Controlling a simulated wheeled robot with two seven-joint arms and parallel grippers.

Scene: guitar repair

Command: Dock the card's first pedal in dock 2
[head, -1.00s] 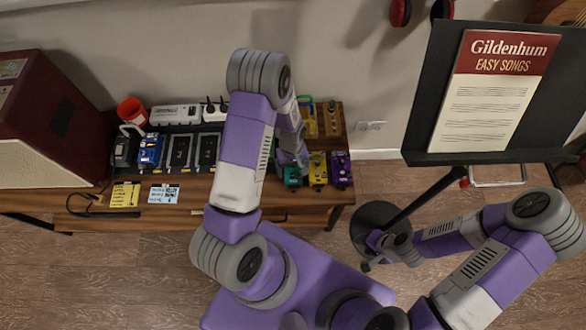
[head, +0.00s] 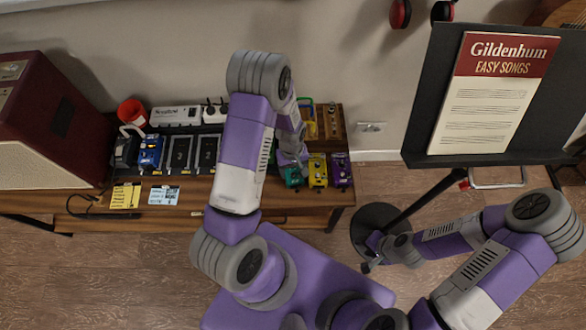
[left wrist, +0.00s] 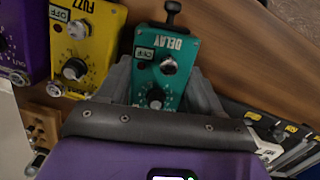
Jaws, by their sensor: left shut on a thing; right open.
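The green DELAY pedal (left wrist: 160,65) is between the two fingers of my left gripper (left wrist: 160,88) in the left wrist view, and the gripper is shut on it. In the head view the green pedal (head: 292,177) is at the shelf's front edge, partly hidden by my arm. The pedalboard's two dark empty docks (head: 180,153) (head: 207,152) lie left of my arm; dock numbers are not legible. A blue pedal (head: 150,153) and a black pedal (head: 126,152) sit left of them. A yellow card (head: 126,195) and a pale blue card (head: 164,195) lie in front. My right gripper (head: 372,258) is open, away from the bench.
The yellow FUZZ pedal (left wrist: 85,45) stands beside the green one, and a purple pedal (left wrist: 22,40) is beyond it. The music stand (head: 420,120) is at right.

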